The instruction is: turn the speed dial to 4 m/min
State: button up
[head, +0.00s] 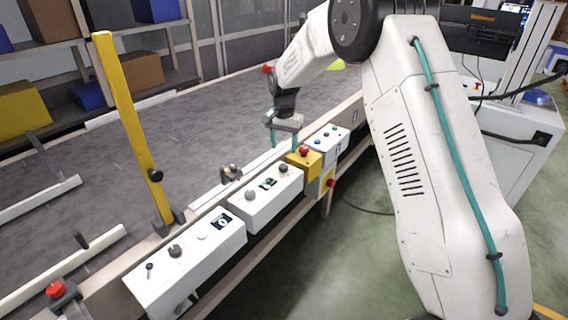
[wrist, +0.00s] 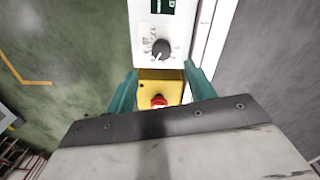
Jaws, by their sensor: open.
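A dark round dial (wrist: 160,48) with a printed scale sits on a white control box in the wrist view. It seems to be the speed dial; its numbers and pointer are too small to read. In the head view it appears to be the knob (head: 283,168) at the right end of the middle white box (head: 262,207), beside a green-lit display (head: 268,184). My gripper (head: 283,139) is open and empty, above the boxes. In the wrist view its teal fingers (wrist: 160,72) stand apart, with the dial just beyond their tips, roughly between them.
A yellow box with a red stop button (wrist: 158,101) lies between the fingers in the wrist view; it also shows in the head view (head: 304,151). Other control boxes (head: 187,262) line the conveyor edge. A yellow post (head: 135,130) stands left.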

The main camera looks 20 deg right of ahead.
aim_at(284, 165)
notch_tip(284, 165, down, 8)
jog(key=shift+w+f, duration=0.15)
dwell(0.3)
jog(key=c, duration=1)
